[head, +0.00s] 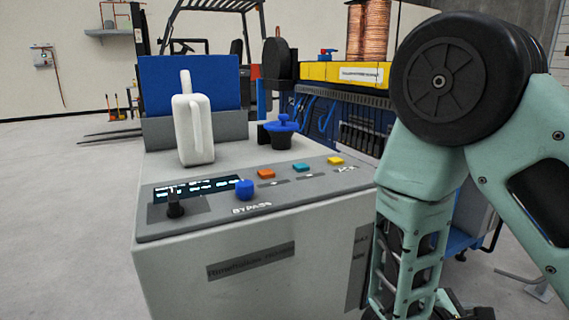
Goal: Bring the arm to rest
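My arm, pale green with a black round joint cover, fills the right side of the head view, bent with its lower link pointing down beside the grey machine cabinet (190,275). Only dark parts at the bottom edge show near the end of that link. I cannot make out the fingers of my gripper, and nothing held is visible. The arm hides part of the cabinet's right side and of the blue machine (345,112) behind it.
The cabinet's panel has a blue knob (244,189), a black knob (175,205), and orange (266,174) and yellow (336,160) buttons. A white jug (193,125) and a blue valve handle (282,124) stand on top. A forklift (205,45) is behind. Open floor (60,210) lies left.

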